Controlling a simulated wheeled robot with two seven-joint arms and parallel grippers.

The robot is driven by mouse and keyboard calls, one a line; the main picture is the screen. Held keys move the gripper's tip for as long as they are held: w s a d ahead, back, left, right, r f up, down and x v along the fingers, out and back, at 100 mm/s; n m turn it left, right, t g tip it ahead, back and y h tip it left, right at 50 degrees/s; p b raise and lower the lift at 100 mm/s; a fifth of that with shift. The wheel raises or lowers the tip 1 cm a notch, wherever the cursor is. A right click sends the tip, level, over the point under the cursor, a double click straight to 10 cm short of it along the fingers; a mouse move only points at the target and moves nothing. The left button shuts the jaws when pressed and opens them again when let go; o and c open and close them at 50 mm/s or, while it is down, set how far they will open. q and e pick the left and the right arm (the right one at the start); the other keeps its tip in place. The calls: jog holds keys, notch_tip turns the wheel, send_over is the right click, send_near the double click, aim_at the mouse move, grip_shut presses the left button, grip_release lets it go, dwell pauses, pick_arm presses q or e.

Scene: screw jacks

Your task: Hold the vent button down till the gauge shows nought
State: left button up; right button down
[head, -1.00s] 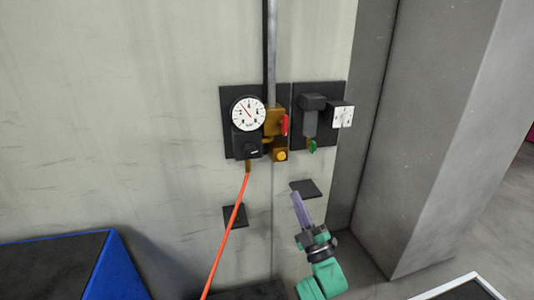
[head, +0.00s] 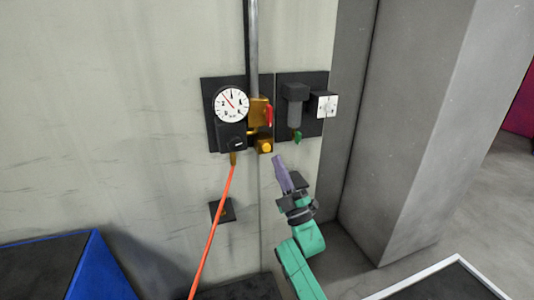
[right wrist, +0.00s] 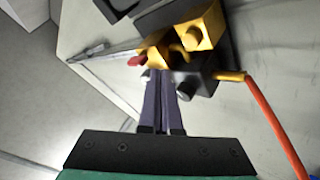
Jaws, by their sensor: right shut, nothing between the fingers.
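The round white gauge (head: 231,104) is on a dark wall plate, and its red needle points to the upper left. The yellow vent button (head: 265,146) is on a small brass block below the red-handled valve. It also shows in the right wrist view (right wrist: 193,36), above the fingertips. My right gripper (head: 277,158) is shut and empty, its purple fingers just below and right of the button in the head view. In the right wrist view the fingertips (right wrist: 161,73) appear apart from the button. The gauge's face is not visible there. My left gripper is not in view.
A red lever (head: 269,115) sits above the button. A filter unit with a green tap (head: 297,136) and a white-faced box (head: 326,105) are to its right. An orange hose (head: 212,237) hangs from the gauge unit. A grey pillar (head: 425,130) stands at right.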

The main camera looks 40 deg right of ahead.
aim_at(267, 148)
jog(key=shift+w+d+b, duration=0.25)
jog(key=shift+w+b, duration=0.15)
jog(key=shift+w, duration=0.3)
jog(key=shift+w+d+b, duration=0.2)
jog(key=shift+w+b, duration=0.2)
jog(key=shift+w, duration=0.25)
jog(key=shift+w+d+b, duration=0.25)
jog(key=shift+w+b, duration=0.15)
jog(key=shift+w, duration=0.3)
jog(key=shift+w+d+b, duration=0.15)
jog(key=shift+w+b, duration=0.3)
jog(key=shift+w+d+b, duration=0.2)
jog(key=shift+w+b, duration=0.2)
jog(key=shift+b, duration=0.15)
dwell(0.8)
dwell(1.8)
jog(key=shift+s+a+p, duration=0.3)
jog(key=shift+s+p, duration=0.15)
jog(key=shift+s, duration=0.35)
